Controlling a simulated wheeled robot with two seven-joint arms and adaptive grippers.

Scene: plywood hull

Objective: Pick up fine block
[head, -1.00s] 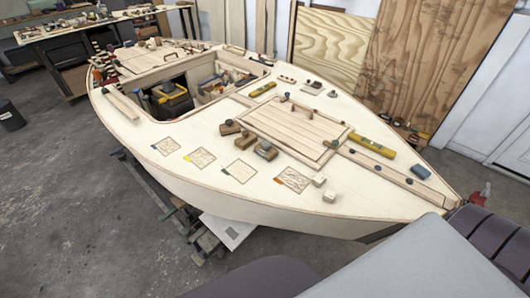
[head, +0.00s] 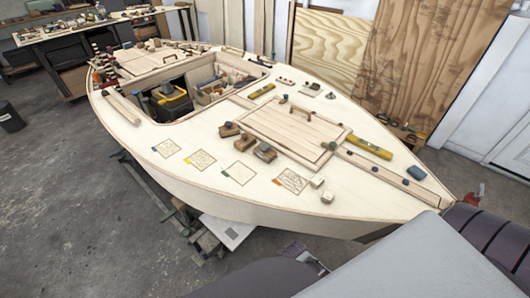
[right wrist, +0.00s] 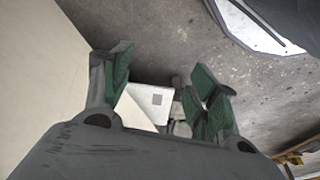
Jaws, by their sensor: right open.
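Two small pale blocks, the upper one (head: 317,181) and the lower one (head: 327,197), lie near the deck's front edge. I cannot tell which is the fine block. My right gripper (right wrist: 160,72) is open and empty in the right wrist view, with green pads apart, above the floor beside the hull. A dark gripper part shows at the head view's bottom edge. My left gripper is not identifiable.
The hull deck (head: 210,165) carries four marked squares, including an orange-marked one (head: 291,181).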

